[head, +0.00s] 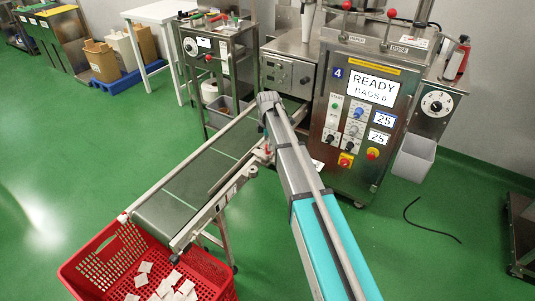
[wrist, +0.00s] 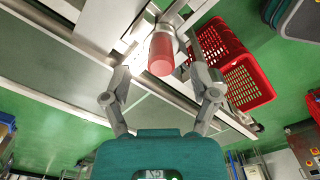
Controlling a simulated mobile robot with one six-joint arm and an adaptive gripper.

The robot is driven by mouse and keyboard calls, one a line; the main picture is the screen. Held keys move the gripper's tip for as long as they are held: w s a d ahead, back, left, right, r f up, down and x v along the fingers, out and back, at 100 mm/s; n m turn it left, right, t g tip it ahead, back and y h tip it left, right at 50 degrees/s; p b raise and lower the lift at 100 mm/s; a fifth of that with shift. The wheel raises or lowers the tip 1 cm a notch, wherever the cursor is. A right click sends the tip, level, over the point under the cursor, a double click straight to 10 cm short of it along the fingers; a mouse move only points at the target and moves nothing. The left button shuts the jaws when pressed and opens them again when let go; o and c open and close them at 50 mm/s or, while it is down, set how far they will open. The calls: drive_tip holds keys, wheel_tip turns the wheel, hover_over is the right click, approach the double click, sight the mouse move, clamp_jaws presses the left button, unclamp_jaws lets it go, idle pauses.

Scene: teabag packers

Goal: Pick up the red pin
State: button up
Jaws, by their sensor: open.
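The red pin (wrist: 161,54) shows in the wrist view as a short red cylinder with its round end towards the camera. It sits in a metal fitting at the conveyor's side rail. My gripper (wrist: 160,72) is open, with one grey finger to the left of the pin and one to the right. I see gaps between the fingers and the pin; I cannot tell how far along its depth they reach. In the head view a small red bit (head: 267,148) shows at the conveyor's edge beside my arm. My gripper is mostly hidden there behind my arm.
The conveyor (head: 178,196) runs under my arm down to a red crate (head: 84,268) holding several white teabags. A steel machine (head: 338,150) with a READY display stands behind. A grey bin (head: 414,158) hangs at its right.

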drive_tip(key=shift+f+b, duration=0.75)
drive_tip(key=shift+f, duration=0.3)
clamp_jaws()
drive_tip(key=shift+r, duration=0.2)
wheel_tip(320, 180, up, 2)
drive_tip(key=p, duration=0.2)
drive_tip(key=shift+p, duration=0.3)
drive_tip(key=s+d+r+p, duration=0.1)
drive_tip(key=s+r+p, duration=0.9)
drive_tip(key=s, duration=0.4)
drive_tip(key=shift+d+r, duration=0.35)
drive_tip(key=shift+d, duration=0.05)
drive_tip(key=shift+r+p, duration=0.2)
drive_tip(key=shift+p, duration=0.25)
